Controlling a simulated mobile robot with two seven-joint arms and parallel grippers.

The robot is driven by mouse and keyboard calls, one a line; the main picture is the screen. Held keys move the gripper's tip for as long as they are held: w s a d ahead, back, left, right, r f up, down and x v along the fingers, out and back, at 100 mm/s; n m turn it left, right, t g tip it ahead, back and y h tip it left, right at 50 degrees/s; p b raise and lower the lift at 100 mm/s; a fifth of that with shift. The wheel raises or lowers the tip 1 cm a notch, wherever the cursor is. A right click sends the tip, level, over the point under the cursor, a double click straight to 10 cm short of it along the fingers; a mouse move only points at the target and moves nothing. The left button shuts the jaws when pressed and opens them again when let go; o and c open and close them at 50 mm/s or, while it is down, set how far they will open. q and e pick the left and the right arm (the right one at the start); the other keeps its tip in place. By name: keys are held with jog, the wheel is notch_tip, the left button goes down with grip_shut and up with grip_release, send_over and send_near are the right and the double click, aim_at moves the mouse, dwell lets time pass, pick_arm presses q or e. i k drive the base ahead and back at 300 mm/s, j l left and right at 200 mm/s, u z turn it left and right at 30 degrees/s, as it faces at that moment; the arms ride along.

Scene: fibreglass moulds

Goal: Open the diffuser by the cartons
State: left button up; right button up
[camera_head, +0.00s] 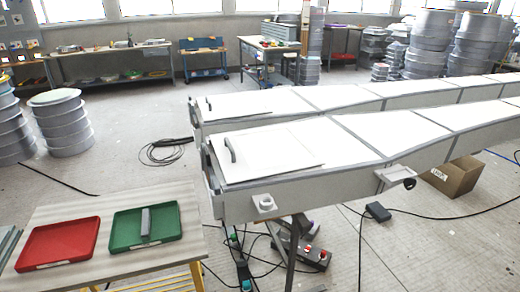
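Two long pale grey moulds lie side by side, and I cannot tell which part the task calls the diffuser. The near mould (300,190) has a flat white panel (275,150) with a dark grey handle (231,149) at its left end. The panel lies flat on top. The far mould (330,105) has a similar white panel (240,105) with a dark handle (209,104), also lying flat. A brown carton (453,177) stands on the floor beside the near mould. Neither of my grippers is in view.
A table (90,203) at lower left bears a red tray (60,244) and a green tray (118,232) with a grey block (145,222). Cables (165,152) and a black box (378,212) lie on the floor. Stacked round grey forms (62,122) stand at left. Floor between is open.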

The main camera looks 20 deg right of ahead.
aim_at(246, 155)
jog(key=l+u, duration=0.7)
jog(key=k+l+u, duration=0.1)
jog(key=l+u, duration=0.25)
jog(key=l, duration=0.15)
